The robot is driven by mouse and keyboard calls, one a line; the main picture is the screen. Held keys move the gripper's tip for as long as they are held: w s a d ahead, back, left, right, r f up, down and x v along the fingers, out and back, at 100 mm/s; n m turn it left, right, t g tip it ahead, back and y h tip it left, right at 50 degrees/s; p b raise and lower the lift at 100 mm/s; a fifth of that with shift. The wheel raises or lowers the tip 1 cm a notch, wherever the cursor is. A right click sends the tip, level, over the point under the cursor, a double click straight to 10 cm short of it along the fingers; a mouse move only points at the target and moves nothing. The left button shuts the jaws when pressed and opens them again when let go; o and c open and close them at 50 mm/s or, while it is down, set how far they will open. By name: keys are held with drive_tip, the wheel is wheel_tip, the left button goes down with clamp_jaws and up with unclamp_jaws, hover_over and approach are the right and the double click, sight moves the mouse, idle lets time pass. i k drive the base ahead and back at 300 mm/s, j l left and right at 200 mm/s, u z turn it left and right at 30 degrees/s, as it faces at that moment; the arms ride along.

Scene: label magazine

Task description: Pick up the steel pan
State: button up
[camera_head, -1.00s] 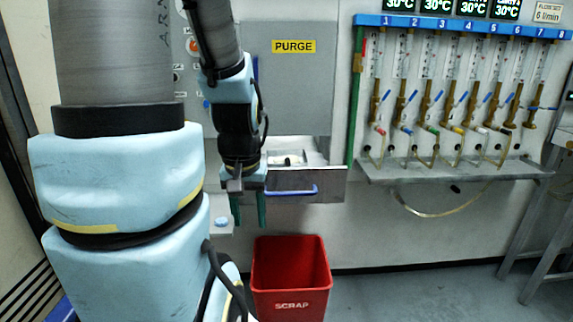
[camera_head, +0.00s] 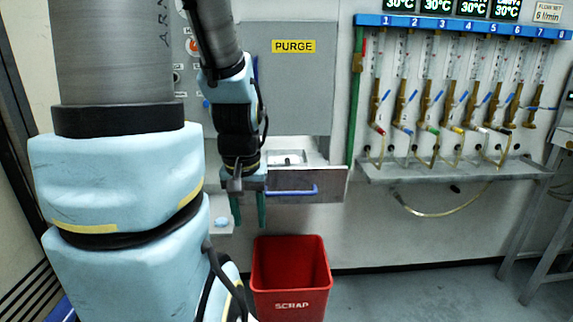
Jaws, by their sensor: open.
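The steel pan (camera_head: 325,184) shows as a grey metal tray or drawer under the purge cabinet, with a blue bar handle (camera_head: 291,192) along its front. A small pale thing lies inside it; I cannot tell what it is. My gripper (camera_head: 249,222) points down just left of the handle, with its two green fingers apart and nothing between them. It hangs in front of the pan's left end and hides that part. I cannot tell whether a finger touches the pan.
A red scrap bin (camera_head: 291,284) stands on the floor below the pan. A grey cabinet (camera_head: 290,85) marked PURGE is above. A metal shelf (camera_head: 450,171) with a row of flow tubes is on the right wall. The floor right of the bin is clear.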

sight(281, 158)
drive_tip(key=u, duration=0.4)
drive_tip(key=l+u, duration=0.45)
drive_tip(key=k+l+u, duration=0.2)
drive_tip(key=l+u, duration=0.25)
drive_tip(key=k+l, duration=0.15)
drive_tip(key=l, duration=0.25)
drive_tip(key=k+l+u, duration=0.1)
drive_tip(key=l, duration=0.3)
drive_tip(key=k+l+u, duration=0.1)
drive_tip(key=l, duration=0.25)
drive_tip(key=k+l, duration=0.3)
drive_tip(key=k+l+u, duration=0.1)
drive_tip(key=l, duration=0.35)
drive_tip(key=i+j, duration=0.1)
drive_tip(key=i, duration=0.3)
